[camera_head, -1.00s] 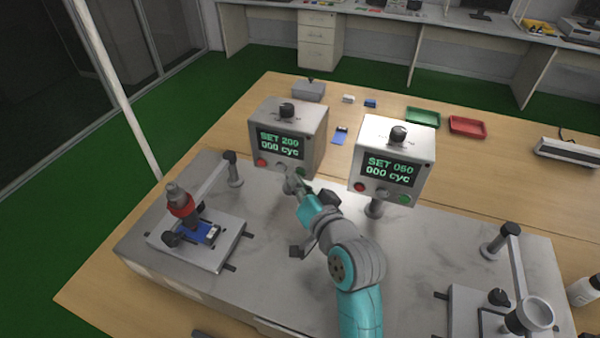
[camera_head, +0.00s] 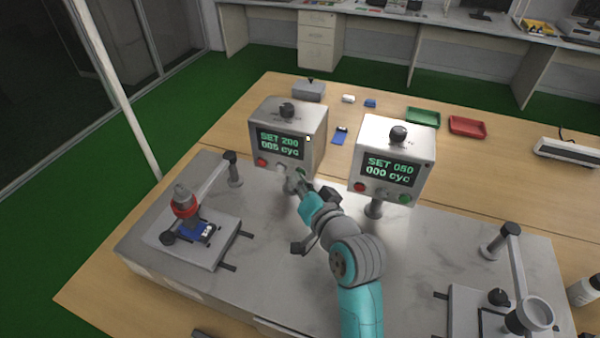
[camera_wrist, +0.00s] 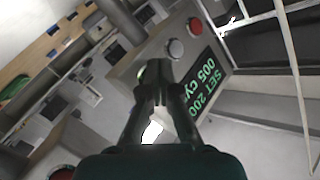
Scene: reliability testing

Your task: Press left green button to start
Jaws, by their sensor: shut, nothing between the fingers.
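The left control box (camera_head: 309,152) shows a display (camera_head: 281,144) reading SET 200 and 005 cyc. A red button (camera_head: 262,162), a pale button (camera_head: 281,169) and a green button (camera_head: 301,171) sit below it. My gripper (camera_head: 302,184) is shut and empty, with its fingertips at the green button. In the wrist view the fingertips (camera_wrist: 156,72) cover the green button's place, beside the pale button (camera_wrist: 175,48) and red button (camera_wrist: 195,25). I cannot tell whether they touch it.
The right control box (camera_head: 397,140) reads SET 050 and 000 cyc. A press fixture with a red ring (camera_head: 184,209) stands at the left over a blue piece (camera_head: 196,231). Another fixture (camera_head: 528,314) is at the right. Green (camera_head: 424,117) and red (camera_head: 467,126) trays lie behind.

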